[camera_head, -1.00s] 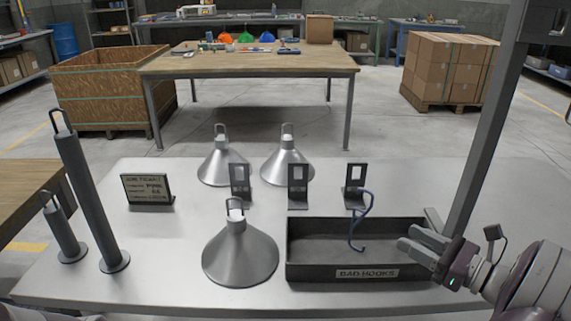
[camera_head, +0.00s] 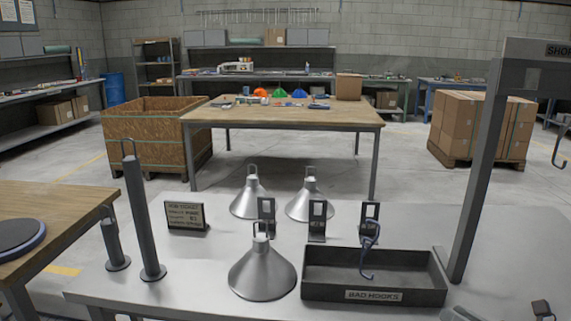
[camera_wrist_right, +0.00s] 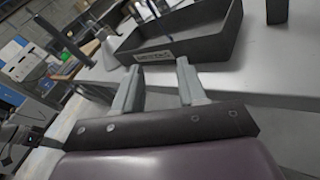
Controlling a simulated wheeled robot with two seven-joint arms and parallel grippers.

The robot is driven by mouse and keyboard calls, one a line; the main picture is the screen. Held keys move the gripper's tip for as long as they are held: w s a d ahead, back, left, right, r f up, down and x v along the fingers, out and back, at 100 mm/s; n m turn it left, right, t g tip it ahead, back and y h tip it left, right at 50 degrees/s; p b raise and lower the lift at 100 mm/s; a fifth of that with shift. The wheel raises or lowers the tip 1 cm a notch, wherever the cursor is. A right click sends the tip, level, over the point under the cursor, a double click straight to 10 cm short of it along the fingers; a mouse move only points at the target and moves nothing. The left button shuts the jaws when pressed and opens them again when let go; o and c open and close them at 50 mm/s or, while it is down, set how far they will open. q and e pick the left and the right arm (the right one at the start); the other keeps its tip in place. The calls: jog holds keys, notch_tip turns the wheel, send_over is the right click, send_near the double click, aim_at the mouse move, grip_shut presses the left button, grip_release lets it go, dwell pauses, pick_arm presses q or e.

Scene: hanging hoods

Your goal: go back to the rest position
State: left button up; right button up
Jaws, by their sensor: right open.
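My right gripper (camera_head: 460,314) shows only in part at the bottom right edge of the head view, below the tray. In the right wrist view my right gripper (camera_wrist_right: 160,88) is open, with nothing between its two fingers. It is on the near side of the dark tray labelled BAD HOOKS (camera_head: 425,297), apart from it. My left gripper is not in view.
Three grey cone hoods (camera_head: 262,274) stand on the grey table (camera_head: 200,268), with two dark cylinders (camera_head: 143,215) and a job ticket sign (camera_head: 186,217) at left. A grey post (camera_head: 476,175) rises right of the tray. Another hook (camera_head: 559,150) hangs at far right.

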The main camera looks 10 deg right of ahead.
jog(key=d+f+m+g+h, duration=0.2)
jog(key=d+f+m+h, duration=0.3)
jog(key=d+m+h, duration=0.75)
jog(key=s+a+f+m+g+y, duration=0.1)
jog(key=s+a+f+m+g, duration=0.15)
jog(key=m, duration=0.55)
jog(key=s+a+f+m+g+y, duration=0.1)
jog(key=a+f+m+g, duration=0.15)
jog(key=m, duration=0.55)
jog(key=s+a+f+m+g+y, duration=0.15)
jog(key=s+a+m+g, duration=0.25)
jog(key=a, duration=1)
jog(key=s+a+m+g+y, duration=0.3)
jog(key=s+a+m, duration=0.1)
jog(key=a, duration=1)
pick_arm(q)
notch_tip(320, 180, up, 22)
jog(key=p, duration=2.1)
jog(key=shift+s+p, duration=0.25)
jog(key=shift+p, duration=0.1)
pick_arm(e)
notch_tip(320, 180, up, 21)
jog(key=a, duration=0.1)
jog(key=shift+w+n, duration=0.3)
jog(key=shift+n, duration=0.05)
